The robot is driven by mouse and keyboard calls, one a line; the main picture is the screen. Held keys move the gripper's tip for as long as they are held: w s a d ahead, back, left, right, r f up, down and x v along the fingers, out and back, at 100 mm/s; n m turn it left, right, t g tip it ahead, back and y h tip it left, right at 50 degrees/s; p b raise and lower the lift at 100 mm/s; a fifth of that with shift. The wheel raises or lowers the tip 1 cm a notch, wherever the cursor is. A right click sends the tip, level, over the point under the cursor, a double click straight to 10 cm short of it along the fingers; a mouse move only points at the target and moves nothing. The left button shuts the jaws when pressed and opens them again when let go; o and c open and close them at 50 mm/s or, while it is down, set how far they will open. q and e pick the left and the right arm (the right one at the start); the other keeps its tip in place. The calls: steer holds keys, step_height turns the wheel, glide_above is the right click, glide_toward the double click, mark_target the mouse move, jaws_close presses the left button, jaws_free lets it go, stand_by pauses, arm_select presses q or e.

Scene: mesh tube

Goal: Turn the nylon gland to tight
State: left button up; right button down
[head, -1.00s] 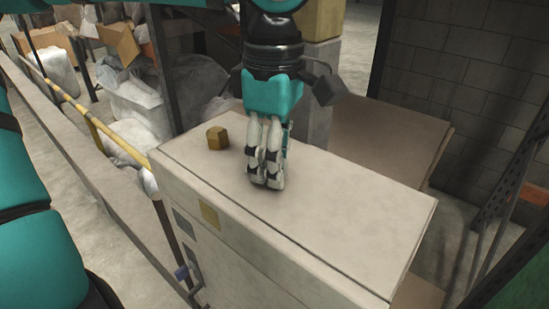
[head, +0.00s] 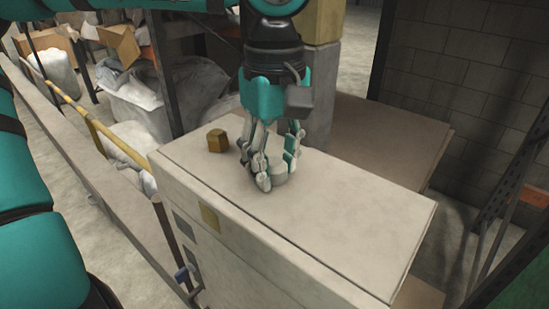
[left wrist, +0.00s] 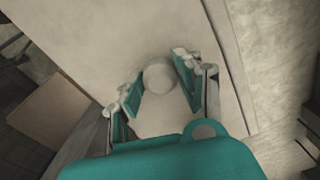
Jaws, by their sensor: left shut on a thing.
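The nylon gland (head: 279,172) is a pale, rounded, short knob on the top of the light cabinet (head: 345,208). My left gripper (head: 275,174) comes down on it from above, with its fingers on either side of it. In the left wrist view the gland (left wrist: 159,77) shows as a pale disc between the two teal finger pads of my left gripper (left wrist: 160,82). The gripper is shut on the gland. The fingers hide part of the gland's side in the head view. My right gripper is not in view.
A small brown block (head: 217,140) sits on the cabinet top, left of the gripper. The right part of the cabinet top is bare. A yellow rail (head: 110,142) runs along the left, and metal shelving (head: 510,180) stands at the right.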

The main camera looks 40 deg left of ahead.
mark_target(274, 161)
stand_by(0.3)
arm_select(q)
steer(key=o, duration=1.1)
steer(key=shift+o, duration=0.2)
step_height(274, 161, up, 12)
